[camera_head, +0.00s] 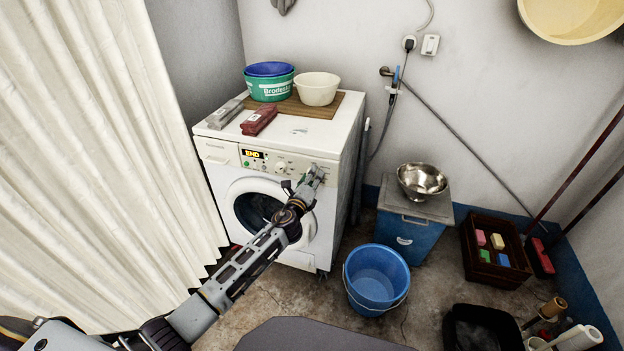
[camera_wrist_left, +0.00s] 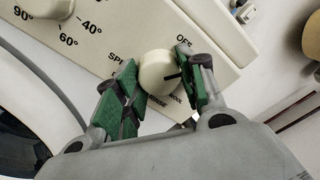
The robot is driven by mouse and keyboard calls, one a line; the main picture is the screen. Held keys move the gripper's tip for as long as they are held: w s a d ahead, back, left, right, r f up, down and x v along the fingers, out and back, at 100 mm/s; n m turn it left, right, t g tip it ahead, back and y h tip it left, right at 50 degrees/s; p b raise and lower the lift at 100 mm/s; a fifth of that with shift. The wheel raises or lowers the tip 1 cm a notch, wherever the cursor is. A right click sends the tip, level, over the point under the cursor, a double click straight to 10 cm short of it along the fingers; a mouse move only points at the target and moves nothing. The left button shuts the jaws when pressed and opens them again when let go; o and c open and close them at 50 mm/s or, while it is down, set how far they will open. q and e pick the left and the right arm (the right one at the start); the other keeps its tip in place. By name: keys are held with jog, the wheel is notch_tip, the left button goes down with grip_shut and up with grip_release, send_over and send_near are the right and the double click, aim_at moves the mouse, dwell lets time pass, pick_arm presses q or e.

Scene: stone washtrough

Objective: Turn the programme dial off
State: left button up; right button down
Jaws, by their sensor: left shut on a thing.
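The white washing machine (camera_head: 262,170) stands against the back wall, and its display (camera_head: 253,154) reads END. My left gripper (camera_head: 314,176) is at the right end of its control panel. In the left wrist view, the left gripper (camera_wrist_left: 157,63) is shut on the round cream programme dial (camera_wrist_left: 154,73), with one green finger pad on each side. The dial's dark pointer mark faces right, near the right finger, between the OFF and WOOL labels. OFF is printed above right; the finger partly covers the labels. The head view hides the dial behind the gripper. My right gripper is out of view.
Another dial (camera_wrist_left: 47,5) with degree marks is left on the panel. Basins (camera_head: 318,92) and boxes stand on the machine top. A blue bucket (camera_head: 375,278) and a blue bin (camera_head: 408,236) with a steel bowl (camera_head: 422,180) are to the right. A cream curtain (camera_head: 90,150) hangs left.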

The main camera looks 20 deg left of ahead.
pick_arm(q)
jog(key=shift+n+b, duration=0.55)
jog(key=shift+n, duration=2.95)
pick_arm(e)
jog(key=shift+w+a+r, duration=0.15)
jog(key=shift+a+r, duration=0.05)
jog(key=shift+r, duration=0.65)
pick_arm(q)
jog(key=o, duration=1)
